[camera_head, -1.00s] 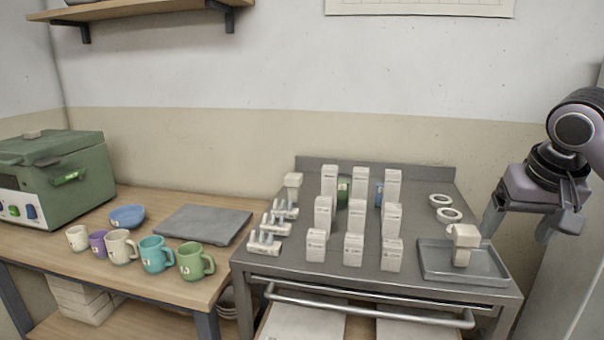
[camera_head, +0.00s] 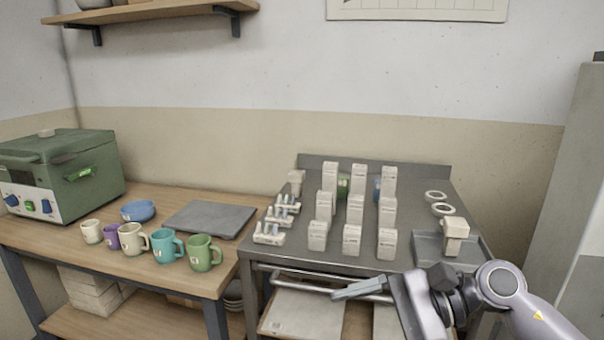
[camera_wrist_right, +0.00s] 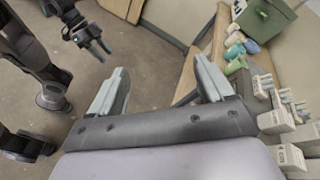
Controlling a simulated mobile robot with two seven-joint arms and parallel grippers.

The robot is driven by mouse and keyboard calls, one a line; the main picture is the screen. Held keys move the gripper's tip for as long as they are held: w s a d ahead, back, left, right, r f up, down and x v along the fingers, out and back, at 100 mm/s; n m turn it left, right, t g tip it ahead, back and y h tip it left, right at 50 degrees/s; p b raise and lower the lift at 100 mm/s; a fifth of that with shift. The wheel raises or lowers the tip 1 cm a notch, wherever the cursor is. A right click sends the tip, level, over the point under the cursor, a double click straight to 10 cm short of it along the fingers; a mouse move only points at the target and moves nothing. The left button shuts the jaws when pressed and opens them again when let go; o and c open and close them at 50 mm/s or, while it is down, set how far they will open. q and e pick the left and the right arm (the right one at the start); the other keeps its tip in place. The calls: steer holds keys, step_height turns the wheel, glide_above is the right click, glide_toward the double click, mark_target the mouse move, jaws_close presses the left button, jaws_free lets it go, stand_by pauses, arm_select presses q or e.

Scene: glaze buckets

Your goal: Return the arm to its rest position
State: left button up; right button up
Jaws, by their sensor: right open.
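My right arm comes in at the lower right of the head view, in front of the grey metal cart (camera_head: 300,262). Its gripper (camera_head: 345,292) is low beside the cart's front rail. In the right wrist view, the right gripper's fingers (camera_wrist_right: 162,78) are wide apart with nothing between them, over bare floor. A dark gripper (camera_wrist_right: 97,48), which looks like my left one, hangs over the floor at upper left in that view. Its jaw opening is too small to judge. My left arm is not in the head view.
The cart carries several white boxes (camera_head: 355,210), bottle racks (camera_head: 270,235), white rings (camera_head: 443,210) and a grey tray (camera_head: 425,247) with a pale block (camera_head: 455,236). Several mugs (camera_head: 203,252), a blue bowl (camera_head: 138,210), a grey slab (camera_head: 210,219) and a green kiln (camera_head: 70,170) stand on the wooden table (camera_head: 170,282).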

steer(key=s+d+f+n+t+h+p, duration=0.1)
steer(key=d+f+n+t+h, duration=0.2)
steer(key=f+n+t, duration=0.3)
steer(key=s+d+f+n+t+h, duration=0.2)
steer(key=d+f+n+t+h, duration=0.15)
steer(key=f+n, duration=0.4)
steer(key=s+d+f+n+t+h+p, duration=0.1)
steer(key=d+f+n+t+h, duration=0.35)
steer(key=n, duration=0.45)
steer(key=s+d+f+m+g+h, duration=0.1)
steer(key=s+f+m+g, duration=0.2)
steer(key=s+f+m, duration=0.6)
step_height(320, 180, down, 2)
steer(key=shift+s+d+f+g, duration=0.1)
steer(key=shift+s+d+g, duration=0.25)
steer(key=shift+s, duration=0.55)
